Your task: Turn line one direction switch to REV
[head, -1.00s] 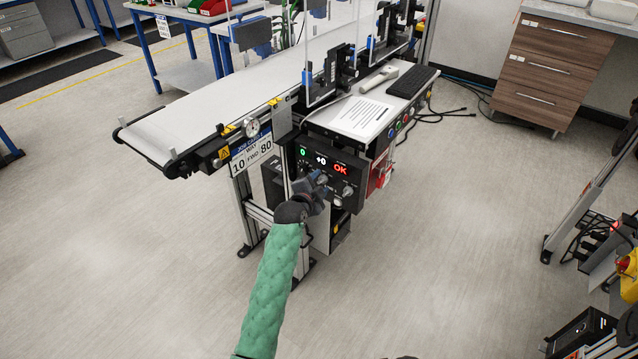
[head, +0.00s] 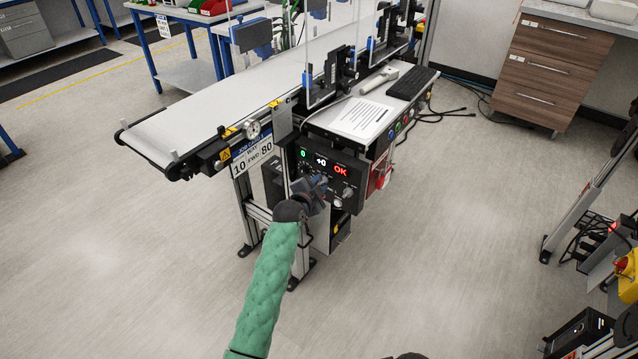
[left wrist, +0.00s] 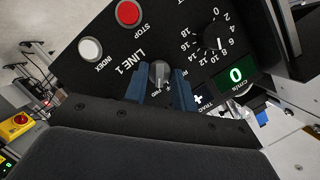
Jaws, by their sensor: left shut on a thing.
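The line 1 control panel (head: 322,170) is a black box under the near end of the conveyor, with lit displays reading 0, +0 and OK. In the left wrist view the direction switch (left wrist: 158,72) is a grey knob beside the LINE 1 label, with an FWD mark near it. My left gripper (left wrist: 158,86) has its blue fingers on both sides of this knob, shut on it. In the head view my left gripper (head: 320,184) is at the panel's front and hides the switch. My right gripper is not in view.
In the left wrist view, a red STOP button (left wrist: 128,13), a white INDEX button (left wrist: 90,48) and a speed dial (left wrist: 214,37) surround the switch. The white conveyor belt (head: 215,107) runs above the panel. Open floor (head: 440,220) lies to the right.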

